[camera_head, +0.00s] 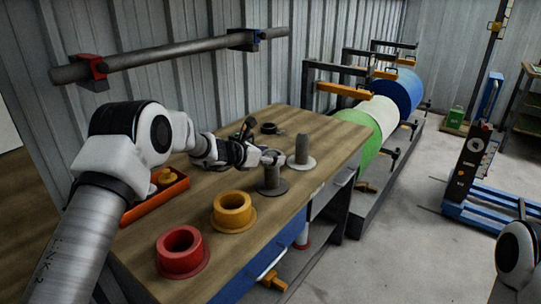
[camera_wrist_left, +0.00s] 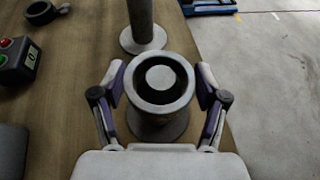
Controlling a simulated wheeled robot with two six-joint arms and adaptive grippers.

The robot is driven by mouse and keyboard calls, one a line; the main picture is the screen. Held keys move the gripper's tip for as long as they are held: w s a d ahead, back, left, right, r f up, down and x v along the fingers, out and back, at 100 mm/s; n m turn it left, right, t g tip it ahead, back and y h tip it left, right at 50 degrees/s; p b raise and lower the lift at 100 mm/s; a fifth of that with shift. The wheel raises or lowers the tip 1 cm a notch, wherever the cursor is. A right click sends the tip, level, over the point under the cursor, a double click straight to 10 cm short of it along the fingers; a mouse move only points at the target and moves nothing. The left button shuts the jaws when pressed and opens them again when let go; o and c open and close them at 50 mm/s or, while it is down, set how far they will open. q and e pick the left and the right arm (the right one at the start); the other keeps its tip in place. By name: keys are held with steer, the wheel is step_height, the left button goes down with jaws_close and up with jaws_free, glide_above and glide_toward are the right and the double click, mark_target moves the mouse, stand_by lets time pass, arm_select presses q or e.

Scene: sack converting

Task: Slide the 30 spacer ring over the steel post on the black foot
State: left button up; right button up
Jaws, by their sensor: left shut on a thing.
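My left gripper (camera_head: 272,159) reaches over the bench from the left. In the left wrist view its fingers (camera_wrist_left: 160,85) are shut on a grey ring (camera_wrist_left: 160,96), one on each side. A pale round disc shows inside the ring's opening, with a dark gap around it; I cannot tell whether it is a post's top. A grey round flange (camera_wrist_left: 158,127) shows below the ring; in the head view the grey flanged thing (camera_head: 271,182) stands under my fingertips. Another grey post (camera_head: 302,147) stands upright on a round foot just beyond, also in the left wrist view (camera_wrist_left: 140,18). My right gripper is out of view.
A yellow flanged ring (camera_head: 233,210) and a red one (camera_head: 182,250) stand on the bench nearer me. An orange tray (camera_head: 155,203) lies at the left. A dark ring (camera_wrist_left: 40,12) and a box with buttons (camera_wrist_left: 16,62) lie left of the posts. Bare floor is at the right.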

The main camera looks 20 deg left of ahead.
mark_target(266, 171)
arm_select(q)
steer(key=shift+f+b, duration=2.55)
steer(key=shift+f, duration=0.25)
steer(key=o, duration=1.6)
steer(key=v, duration=1.2)
